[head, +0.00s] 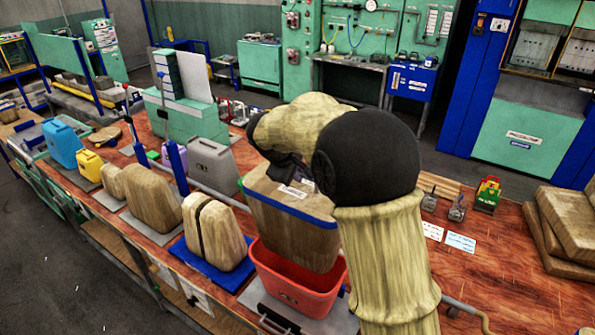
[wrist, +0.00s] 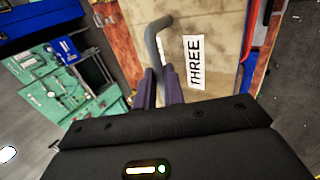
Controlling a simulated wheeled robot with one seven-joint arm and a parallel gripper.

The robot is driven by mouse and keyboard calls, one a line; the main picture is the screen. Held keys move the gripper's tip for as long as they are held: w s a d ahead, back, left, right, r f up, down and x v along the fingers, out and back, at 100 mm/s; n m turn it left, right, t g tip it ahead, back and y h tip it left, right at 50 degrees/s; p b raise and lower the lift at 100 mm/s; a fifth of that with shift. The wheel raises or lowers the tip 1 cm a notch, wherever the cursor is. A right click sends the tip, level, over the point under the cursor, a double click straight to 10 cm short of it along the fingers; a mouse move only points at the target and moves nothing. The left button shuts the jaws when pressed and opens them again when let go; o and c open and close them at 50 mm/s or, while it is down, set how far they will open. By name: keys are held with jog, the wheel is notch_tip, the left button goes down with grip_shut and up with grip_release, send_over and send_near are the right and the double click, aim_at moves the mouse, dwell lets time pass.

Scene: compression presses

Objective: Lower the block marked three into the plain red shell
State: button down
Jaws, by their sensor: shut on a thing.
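The block marked three (head: 290,230) is tan-brown with a blue band along its top edge. Its label THREE (wrist: 195,62) faces up in the wrist view. My gripper (wrist: 164,84) is shut on the block's grey curved handle (wrist: 152,42); in the head view my arm mostly hides the gripper. The block hangs upright over the plain red shell (head: 293,292), an open-topped red box. The block's lower edge is at about the shell's opening, with red interior showing in front. I cannot tell how far it is inside, and my arm hides the right side.
Left of the shell, a banded tan block (head: 215,235) stands on a blue plate (head: 205,270). A grey case (head: 212,165) is behind it.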

jog(key=shift+f+b, duration=9.5)
jog(key=shift+f, duration=2.85)
jog(key=shift+f+b, duration=0.45)
jog(key=shift+f, duration=0.1)
jog(key=c, duration=1.4)
grip_release()
jog(key=shift+s+f, duration=0.1)
jog(key=shift+f, duration=0.2)
jog(key=b+v, duration=0.2)
jog(key=v, duration=1.5)
jog(key=shift+r, duration=0.4)
